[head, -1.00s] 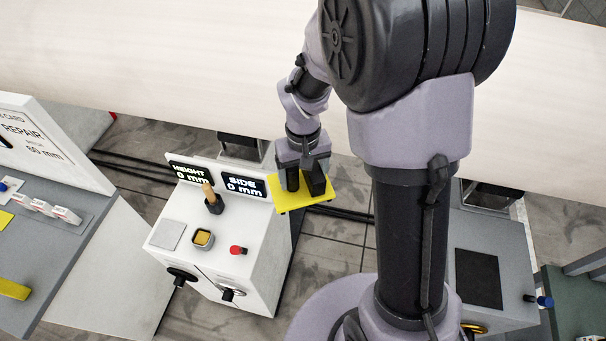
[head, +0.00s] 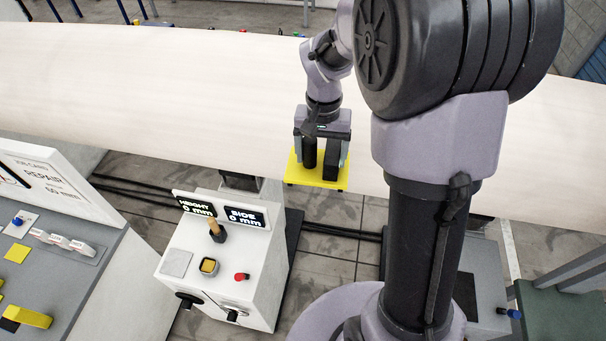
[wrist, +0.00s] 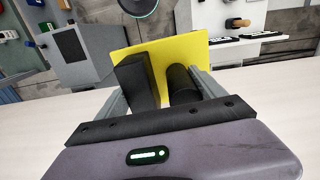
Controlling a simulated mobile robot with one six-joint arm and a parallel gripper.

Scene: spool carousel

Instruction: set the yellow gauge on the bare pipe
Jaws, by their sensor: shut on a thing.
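The yellow gauge (head: 296,174) is a flat yellow plate with a dark grip on top. My gripper (head: 321,160) is shut on this grip and holds the plate roughly level. In the head view the plate overlaps the near lower side of the bare pipe (head: 150,95), a large pale cylinder running across the picture. I cannot tell whether the plate touches it. In the wrist view the yellow plate (wrist: 215,60) shows beyond the jaws, with the pale pipe surface (wrist: 285,95) on both sides of my gripper.
A white control box (head: 215,275) with two displays reading 0 mm stands below the pipe. A grey bench (head: 60,285) with a repair card board and yellow pieces is at left. A grey cabinet (head: 485,300) stands at right, behind my arm. Tiled floor lies between them.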

